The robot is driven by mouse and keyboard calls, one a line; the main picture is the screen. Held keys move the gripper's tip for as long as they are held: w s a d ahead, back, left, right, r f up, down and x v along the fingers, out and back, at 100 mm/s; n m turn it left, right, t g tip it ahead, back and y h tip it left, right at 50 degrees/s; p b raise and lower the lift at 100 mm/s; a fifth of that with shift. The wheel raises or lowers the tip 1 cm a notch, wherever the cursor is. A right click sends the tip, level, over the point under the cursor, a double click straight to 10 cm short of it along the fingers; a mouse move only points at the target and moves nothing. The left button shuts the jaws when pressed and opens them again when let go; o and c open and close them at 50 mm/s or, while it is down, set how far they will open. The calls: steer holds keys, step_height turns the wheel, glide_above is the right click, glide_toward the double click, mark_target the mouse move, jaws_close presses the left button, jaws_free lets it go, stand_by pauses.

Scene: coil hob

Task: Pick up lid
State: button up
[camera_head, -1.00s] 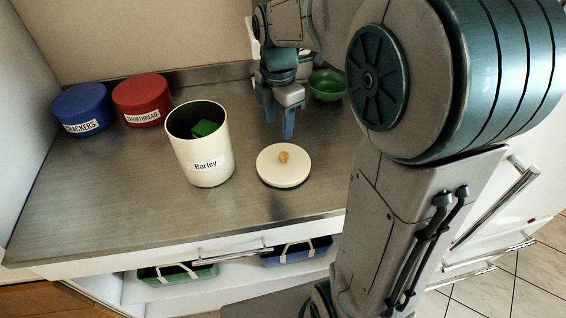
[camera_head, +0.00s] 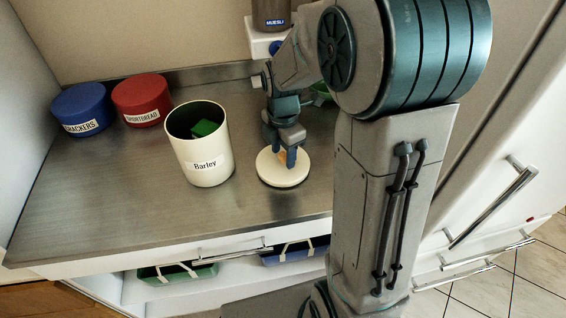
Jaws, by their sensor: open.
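The lid (camera_head: 284,176) is a round, cream disc lying flat on the steel counter, just right of the Barley canister. Its small wooden knob is mostly hidden by my gripper's fingers. My gripper (camera_head: 286,158) is open and points down over the lid, with its fingertips around or beside the knob; I cannot tell which. The Barley canister (camera_head: 206,172) is cream, upright and without a lid on it, with something green inside.
A blue Crackers tin (camera_head: 82,106) and a red Shortbread tin (camera_head: 142,98) stand at the back left. A green bowl (camera_head: 322,92) is partly hidden behind my arm. A Muesli container (camera_head: 271,14) shows at the top. The counter's front left (camera_head: 110,215) is clear.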

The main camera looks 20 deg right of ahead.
jaws_close()
steer(key=shift+r, duration=0.15)
